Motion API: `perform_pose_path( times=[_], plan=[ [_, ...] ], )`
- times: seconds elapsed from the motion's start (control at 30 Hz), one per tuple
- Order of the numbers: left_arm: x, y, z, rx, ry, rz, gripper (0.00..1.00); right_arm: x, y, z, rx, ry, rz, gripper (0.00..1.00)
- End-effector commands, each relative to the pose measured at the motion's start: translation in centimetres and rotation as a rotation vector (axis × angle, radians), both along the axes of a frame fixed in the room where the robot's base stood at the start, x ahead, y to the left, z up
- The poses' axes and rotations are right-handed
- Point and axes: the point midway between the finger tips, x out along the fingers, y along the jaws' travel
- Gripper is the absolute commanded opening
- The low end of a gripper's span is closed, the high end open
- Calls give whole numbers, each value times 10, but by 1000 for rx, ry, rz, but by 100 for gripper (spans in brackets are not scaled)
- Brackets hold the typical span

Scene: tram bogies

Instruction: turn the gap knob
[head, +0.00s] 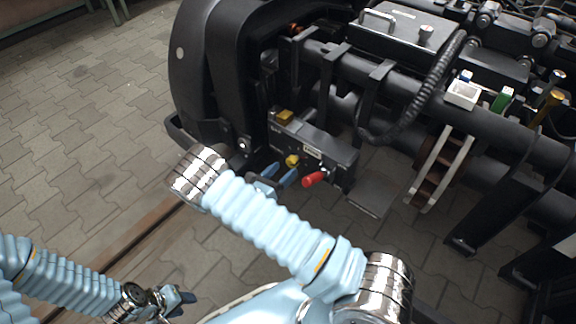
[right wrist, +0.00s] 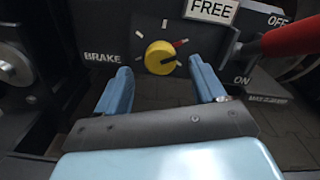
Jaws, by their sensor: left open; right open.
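The gap knob is a round yellow knob (right wrist: 160,58) on a dark panel in the right wrist view, with a red pointer aimed up and right among white tick marks. It also shows small in the head view (head: 292,161). My right gripper (head: 273,176) is open, its blue fingers near the panel. In the right wrist view, its fingertips (right wrist: 159,68) stand apart to the left and right of the knob; I cannot tell whether they touch it. My left gripper (head: 175,300) is open and empty at the lower left, far from the panel.
A red-handled lever (head: 314,179) sticks out right of the knob, close to my right gripper; it also shows in the right wrist view (right wrist: 292,39). A FREE label (right wrist: 211,10) is above the knob. The dark bogie frame (head: 215,60) surrounds the panel. Paved floor (head: 90,110) is open at left.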

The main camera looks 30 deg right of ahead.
Motion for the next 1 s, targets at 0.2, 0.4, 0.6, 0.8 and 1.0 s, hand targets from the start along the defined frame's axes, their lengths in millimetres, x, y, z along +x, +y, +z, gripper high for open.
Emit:
perform_pose_path(
  times=[0.2,0.4,0.6,0.8,1.0],
  plan=[
    [0,0,1,0,0,0,43,-21,52,0,0,2,4,69],
    [0,0,1,0,-1,0,43,-34,82,0,1,0,2,69],
    [0,0,1,0,-1,0,43,-38,91,-1,-1,2,0,69],
    [0,0,1,0,-1,0,43,-38,91,-1,-1,2,0,69],
    [0,0,1,0,0,0,43,-38,91,0,-1,2,0,69]
  ],
)
